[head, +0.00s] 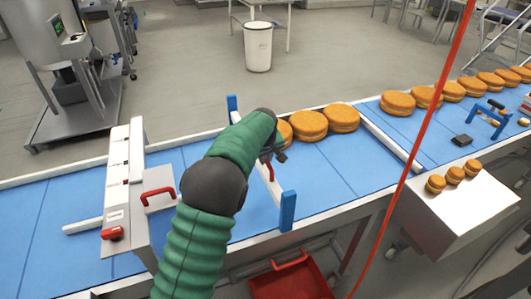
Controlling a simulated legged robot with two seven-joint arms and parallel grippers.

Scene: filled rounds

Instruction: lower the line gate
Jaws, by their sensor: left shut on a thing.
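The line gate spans the blue belt as a white bar between two blue end posts; its near blue post (287,211) stands at the belt's front edge. The far post is at the back edge. My green left arm comes in from the bottom and hides much of the bar. My left gripper (272,156) is at the middle of the gate, shut on its red handle, which is mostly hidden. The gap under the bar cannot be judged. My right gripper is not in view.
Filled rounds (308,126) sit on the belt just right of the gate, with several more further right. A white housing with a red handle (158,195) stands left of my arm. Three small rounds are on a side box (455,212). A red cord (408,160) hangs in front.

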